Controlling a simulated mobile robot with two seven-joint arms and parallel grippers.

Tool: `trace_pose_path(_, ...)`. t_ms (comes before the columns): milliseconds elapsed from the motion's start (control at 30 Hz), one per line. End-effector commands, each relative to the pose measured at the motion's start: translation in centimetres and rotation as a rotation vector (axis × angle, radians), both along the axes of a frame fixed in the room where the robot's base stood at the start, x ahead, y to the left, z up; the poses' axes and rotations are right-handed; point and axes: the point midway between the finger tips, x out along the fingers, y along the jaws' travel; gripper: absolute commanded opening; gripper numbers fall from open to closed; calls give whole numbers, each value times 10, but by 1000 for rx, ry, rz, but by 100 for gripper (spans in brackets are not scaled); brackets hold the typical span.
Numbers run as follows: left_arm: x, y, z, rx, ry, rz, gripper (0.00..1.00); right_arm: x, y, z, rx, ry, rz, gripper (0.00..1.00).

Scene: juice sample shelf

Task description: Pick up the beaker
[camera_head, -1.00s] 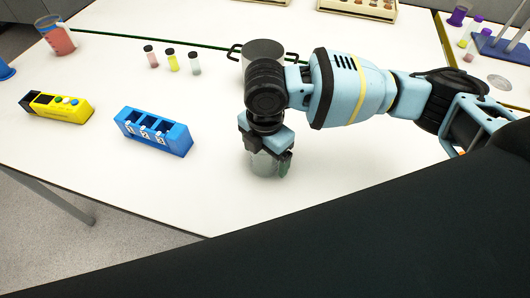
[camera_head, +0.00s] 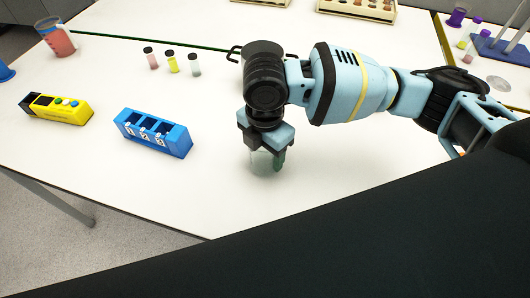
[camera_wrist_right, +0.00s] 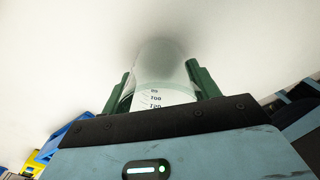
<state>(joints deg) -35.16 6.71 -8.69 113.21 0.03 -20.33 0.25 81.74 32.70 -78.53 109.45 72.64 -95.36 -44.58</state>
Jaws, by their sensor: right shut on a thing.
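The clear beaker (camera_wrist_right: 155,62) with printed volume marks is between the green fingers of my right gripper (camera_wrist_right: 160,90), which are shut on its sides. In the head view my right gripper (camera_head: 267,158) points down over the white table, and the beaker (camera_head: 261,161) shows faintly between and below its fingers. It looks empty and roughly upright. I cannot tell whether its base is clear of the table. My left gripper is not in view.
A blue slotted rack (camera_head: 153,133) and a yellow-black box (camera_head: 56,107) lie to the left. Several small vials (camera_head: 172,62) stand behind. A beaker of red liquid (camera_head: 61,42) is at the far left. The table front is clear.

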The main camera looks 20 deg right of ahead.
Motion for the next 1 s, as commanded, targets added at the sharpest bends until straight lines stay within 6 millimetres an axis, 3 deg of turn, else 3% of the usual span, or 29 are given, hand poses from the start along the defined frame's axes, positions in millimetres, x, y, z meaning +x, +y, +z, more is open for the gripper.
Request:
trace_pose_path(133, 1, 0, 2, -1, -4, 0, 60, 1, 1, 24, 2, -4, 1, 37)
trace_pose_path(700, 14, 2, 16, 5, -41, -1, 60, -129, -12, 34, 1, -2, 4, 37)
trace_pose_path(1000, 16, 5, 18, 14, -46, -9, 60, -158, -14, 36, 0, -1, 1, 37)
